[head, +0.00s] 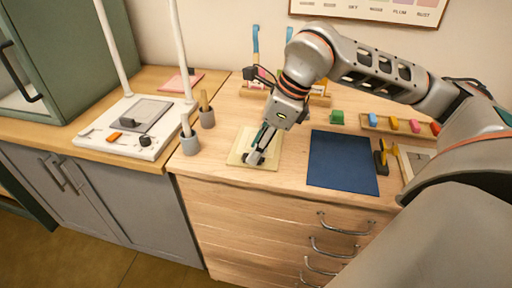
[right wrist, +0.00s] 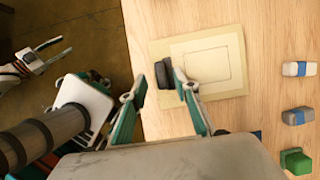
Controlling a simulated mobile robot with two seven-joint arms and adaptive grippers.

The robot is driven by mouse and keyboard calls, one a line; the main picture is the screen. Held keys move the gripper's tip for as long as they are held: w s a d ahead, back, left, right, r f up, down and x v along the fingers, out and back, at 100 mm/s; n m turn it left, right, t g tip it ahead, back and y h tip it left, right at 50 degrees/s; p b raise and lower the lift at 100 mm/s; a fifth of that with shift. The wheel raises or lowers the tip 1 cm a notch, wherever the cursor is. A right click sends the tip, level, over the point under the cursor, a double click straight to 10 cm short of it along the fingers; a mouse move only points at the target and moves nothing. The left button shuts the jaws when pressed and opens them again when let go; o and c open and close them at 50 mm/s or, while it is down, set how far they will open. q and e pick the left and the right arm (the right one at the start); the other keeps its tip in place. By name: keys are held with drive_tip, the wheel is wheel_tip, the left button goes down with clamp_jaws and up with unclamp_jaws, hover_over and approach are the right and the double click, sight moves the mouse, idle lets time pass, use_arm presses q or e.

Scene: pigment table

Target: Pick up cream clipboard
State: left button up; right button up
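The cream clipboard (head: 240,152) lies flat near the front edge of the wooden drawer top, with a dark clip at its front edge. In the right wrist view, the clipboard (right wrist: 237,60) carries a paler sheet, and its dark clip (right wrist: 163,74) shows beside the right fingertips. My right gripper (head: 257,155) points down at the clip end. In the right wrist view its fingers (right wrist: 160,76) are apart, with the clip between or just beyond them; contact cannot be told. My left gripper (right wrist: 65,46) shows at the left of that view, open and empty, over the floor.
A blue mat (head: 342,163) lies right of the clipboard. Grey cups (head: 189,145) with sticks stand to its left. A green block (head: 337,117) and a rack of coloured blocks (head: 393,125) are farther back. A white stand base (head: 125,128) is on the left counter.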

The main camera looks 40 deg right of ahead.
drive_tip(key=shift+x, duration=0.95)
clamp_jaws()
drive_tip(key=shift+w+r, duration=0.1)
drive_tip(key=shift+r, duration=0.05)
